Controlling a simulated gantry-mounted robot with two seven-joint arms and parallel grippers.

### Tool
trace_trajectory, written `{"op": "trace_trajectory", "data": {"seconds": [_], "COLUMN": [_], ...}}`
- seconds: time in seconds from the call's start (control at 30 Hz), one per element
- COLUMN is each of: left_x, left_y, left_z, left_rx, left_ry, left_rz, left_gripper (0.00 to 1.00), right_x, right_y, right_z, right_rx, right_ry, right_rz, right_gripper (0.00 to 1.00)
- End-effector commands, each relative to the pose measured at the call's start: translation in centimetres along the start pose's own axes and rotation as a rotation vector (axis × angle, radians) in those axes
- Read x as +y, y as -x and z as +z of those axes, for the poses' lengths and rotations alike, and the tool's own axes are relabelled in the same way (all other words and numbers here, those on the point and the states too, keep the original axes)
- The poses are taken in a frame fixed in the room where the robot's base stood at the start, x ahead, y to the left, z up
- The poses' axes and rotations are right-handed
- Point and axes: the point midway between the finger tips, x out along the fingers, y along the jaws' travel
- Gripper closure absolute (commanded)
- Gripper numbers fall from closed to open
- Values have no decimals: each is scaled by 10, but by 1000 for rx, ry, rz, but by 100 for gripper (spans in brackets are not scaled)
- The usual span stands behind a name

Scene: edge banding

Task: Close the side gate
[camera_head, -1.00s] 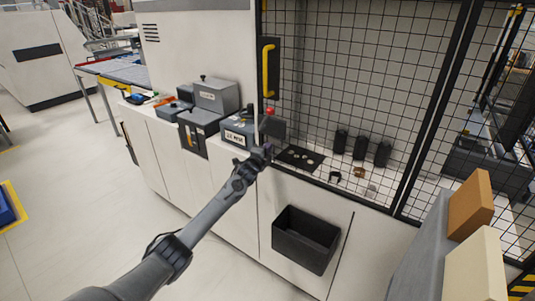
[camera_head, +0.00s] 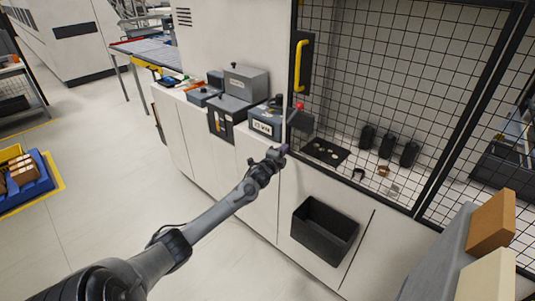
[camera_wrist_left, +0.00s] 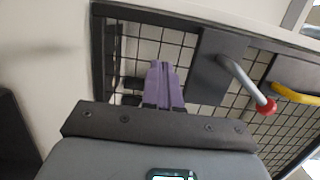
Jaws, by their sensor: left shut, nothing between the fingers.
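The side gate is a black-framed wire mesh panel (camera_head: 400,75) on the white machine, with a yellow handle (camera_head: 299,62) on a dark plate. A lever with a red ball knob (camera_head: 299,105) sits at a grey latch block (camera_head: 301,121) below it. My left gripper (camera_head: 283,149) is just below and left of the latch block. In the left wrist view its purple fingers (camera_wrist_left: 164,80) are together and empty in front of the mesh. The grey latch plate (camera_wrist_left: 212,66), red knob (camera_wrist_left: 267,106) and yellow handle (camera_wrist_left: 295,93) are to their right. I cannot tell how far the gate stands open.
Grey boxes (camera_head: 246,82) stand on the white cabinet left of the gate. A black open bin (camera_head: 324,230) hangs on the cabinet front below it. Dark blocks (camera_head: 387,145) show behind the mesh. Brown and cream panels (camera_head: 491,221) stand at lower right.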

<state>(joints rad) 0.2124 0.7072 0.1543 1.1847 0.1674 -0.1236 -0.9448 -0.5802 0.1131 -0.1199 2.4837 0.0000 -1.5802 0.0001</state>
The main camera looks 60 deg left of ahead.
Motion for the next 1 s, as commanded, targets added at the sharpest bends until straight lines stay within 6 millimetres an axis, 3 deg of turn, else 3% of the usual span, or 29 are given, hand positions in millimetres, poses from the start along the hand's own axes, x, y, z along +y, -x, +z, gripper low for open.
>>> {"op": "trace_trajectory", "data": {"seconds": [0.4,0.77,0.87,1.0], "left_x": [-4,0,18,69], "left_y": [56,74,82,108], "left_z": [12,18,19,7], "left_rx": [0,-3,-4,12], "left_ry": [1,-3,-5,8], "left_rz": [-7,-1,27,104], "left_gripper": [100,100,100,100], "right_x": [3,2,2,1], "right_y": [5,7,7,7], "right_z": [0,-1,-1,-2], "right_rx": [-8,-6,-5,-4], "right_ry": [12,9,7,3], "right_rz": [9,7,5,2], "right_gripper": [57,57,57,57]}}
